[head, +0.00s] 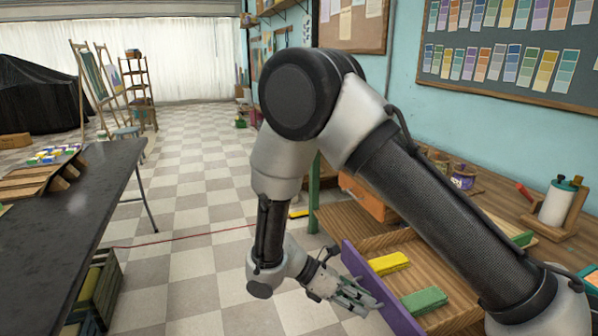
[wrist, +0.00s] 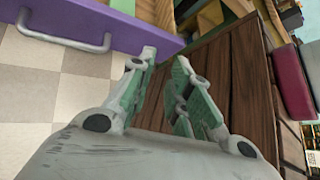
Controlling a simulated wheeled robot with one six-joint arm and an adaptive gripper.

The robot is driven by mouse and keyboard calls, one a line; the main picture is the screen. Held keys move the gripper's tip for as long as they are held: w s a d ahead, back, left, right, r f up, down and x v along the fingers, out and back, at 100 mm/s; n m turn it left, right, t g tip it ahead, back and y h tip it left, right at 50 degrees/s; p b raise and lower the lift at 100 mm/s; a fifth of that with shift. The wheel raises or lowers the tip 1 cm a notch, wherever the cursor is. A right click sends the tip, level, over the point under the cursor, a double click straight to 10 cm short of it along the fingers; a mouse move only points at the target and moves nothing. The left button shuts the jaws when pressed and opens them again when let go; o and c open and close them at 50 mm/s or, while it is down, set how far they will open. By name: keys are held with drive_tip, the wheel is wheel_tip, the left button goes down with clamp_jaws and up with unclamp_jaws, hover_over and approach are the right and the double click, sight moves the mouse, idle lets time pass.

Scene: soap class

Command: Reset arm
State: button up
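My arm reaches from the lower right of the head view, bends at a high elbow and hangs down to my gripper (head: 357,296). In the head view my gripper is beside the purple front of an open drawer (head: 376,283). In the wrist view the fingers of my gripper (wrist: 163,65) stand apart with nothing between them. The purple drawer front with its metal handle (wrist: 65,38) is at the upper left there, close to the left finger. Brown wooden boards (wrist: 240,75) lie behind and right of the fingers.
The open drawer holds a yellow block (head: 389,263) and a green block (head: 424,301). A wooden workbench with a white bottle (head: 557,203) runs along the right wall. A dark table (head: 75,205) stands at the left. Checkered floor (head: 190,215) is clear between them, except for a thin red cord.

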drive_tip(key=s+d+r+m+t+y, duration=0.2)
drive_tip(key=s+d+r+m+y, duration=0.1)
drive_tip(key=d+r+m, duration=0.4)
drive_tip(key=s+d+r+m+t+y, duration=0.2)
drive_tip(key=s+d+r+m+y, duration=0.2)
drive_tip(key=r, duration=0.9)
drive_tip(key=s+d+r+m+t+y, duration=0.2)
drive_tip(key=s+d+r+m+y, duration=0.1)
drive_tip(key=d+r+m, duration=0.7)
drive_tip(key=shift+s+d+r+y, duration=0.3)
drive_tip(key=shift+s+d+y, duration=0.1)
drive_tip(key=shift+d+y, duration=0.25)
